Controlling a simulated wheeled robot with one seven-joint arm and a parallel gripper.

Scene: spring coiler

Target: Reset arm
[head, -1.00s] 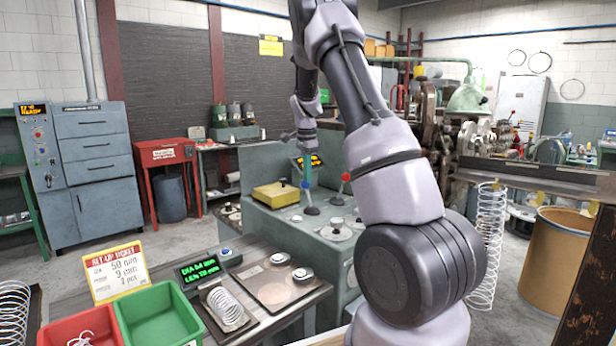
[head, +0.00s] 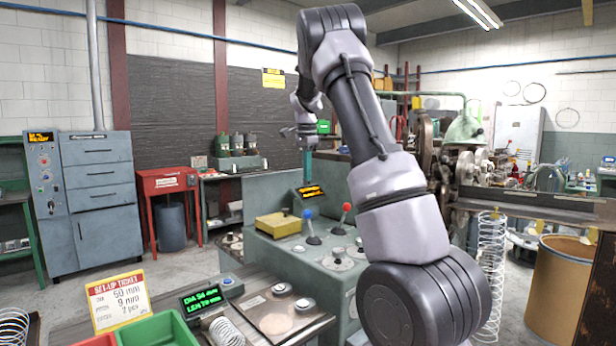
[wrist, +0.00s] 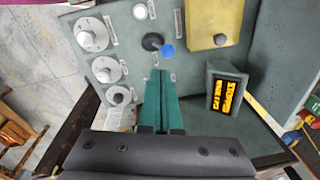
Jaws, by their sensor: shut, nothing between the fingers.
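My gripper (head: 307,172) is above the grey-green control console (head: 275,238), with its teal fingers pointing down. In the wrist view the two teal fingers (wrist: 163,88) lie together, shut and empty. The blue-knobbed lever (head: 308,214) stands on the console below the fingers and apart from them in the head view. Its blue knob (wrist: 167,49) shows just beyond the fingertips in the wrist view. A red-knobbed lever (head: 346,207) stands to the right.
The console carries a yellow box (head: 278,224), several round dials (wrist: 92,35) and a small amber display (wrist: 226,95). A bench with a green bin (head: 160,330), ticket (head: 118,300) and coiled spring (head: 226,332) is front left. The coiling machine (head: 465,165) stands right.

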